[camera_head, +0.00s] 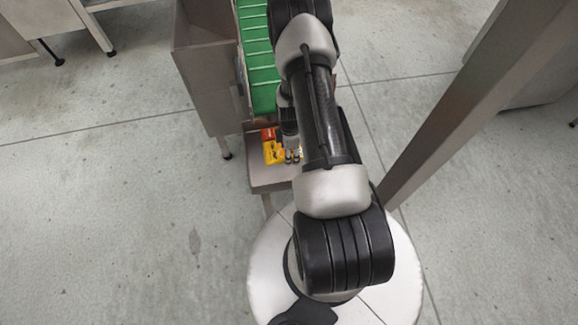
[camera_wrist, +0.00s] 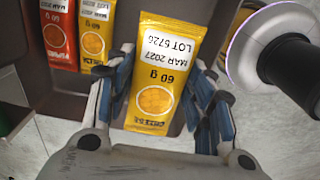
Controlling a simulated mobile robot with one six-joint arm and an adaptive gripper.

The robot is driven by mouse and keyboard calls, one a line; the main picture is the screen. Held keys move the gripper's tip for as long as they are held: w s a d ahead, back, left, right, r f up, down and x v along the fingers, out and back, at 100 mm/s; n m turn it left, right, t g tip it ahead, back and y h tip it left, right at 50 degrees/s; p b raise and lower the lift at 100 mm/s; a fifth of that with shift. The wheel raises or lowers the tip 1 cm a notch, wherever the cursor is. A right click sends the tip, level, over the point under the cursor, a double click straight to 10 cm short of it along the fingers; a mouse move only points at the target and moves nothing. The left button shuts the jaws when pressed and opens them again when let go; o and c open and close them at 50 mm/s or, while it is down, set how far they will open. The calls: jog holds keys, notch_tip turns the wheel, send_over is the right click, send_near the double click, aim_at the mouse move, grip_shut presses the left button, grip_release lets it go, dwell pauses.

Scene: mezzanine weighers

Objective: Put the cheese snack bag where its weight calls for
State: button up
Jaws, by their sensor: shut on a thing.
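In the head view my gripper (camera_head: 292,156) is low over a grey tray (camera_head: 268,180), partly hidden by my arm. I cannot tell there whether the held bag touches the tray.
A red snack bag (camera_wrist: 57,38) and an amber one (camera_wrist: 95,38) lie left of the held bag. A green conveyor (camera_head: 261,75) runs behind the tray. A steel bin (camera_head: 207,75) stands left of it, and a steel post (camera_head: 455,105) rises at right.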

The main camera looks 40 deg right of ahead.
notch_tip(320, 180, down, 12)
jog(key=b, duration=0.2)
jog(key=shift+r+b, duration=0.25)
jog(key=shift+b, duration=0.1)
jog(key=shift+f, duration=0.1)
jog(key=o, duration=1.2)
jog(key=shift+c, duration=0.2)
